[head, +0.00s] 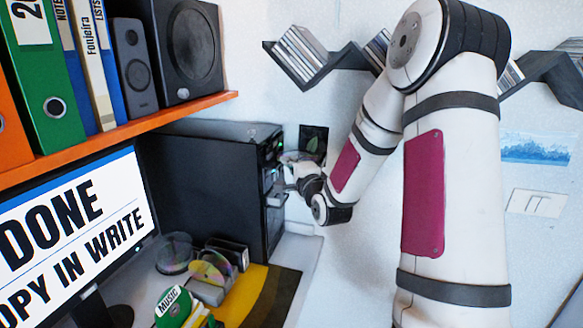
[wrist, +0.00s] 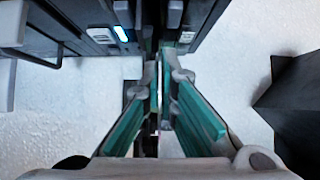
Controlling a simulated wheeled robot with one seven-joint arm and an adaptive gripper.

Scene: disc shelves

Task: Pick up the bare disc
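My gripper (head: 292,160) is at the front face of the black computer tower (head: 190,185), near its upper drive slots. In the wrist view my gripper (wrist: 166,75) has its two teal-padded fingers close together, with a narrow gap between them. Whether a thin disc is held edge-on in that gap cannot be told. A shiny bare disc (head: 212,268) shows rainbow tints on the desk, leaning among cases before the tower. A green disc or sleeve marked MUSIC (head: 173,305) lies nearer. A clear round case (head: 175,252) stands behind them.
An orange shelf (head: 120,138) with binders and speakers overhangs the tower. Dark zigzag wall shelves (head: 335,60) hold cases. The tower front with a blue light (wrist: 121,33) is close to my fingers.

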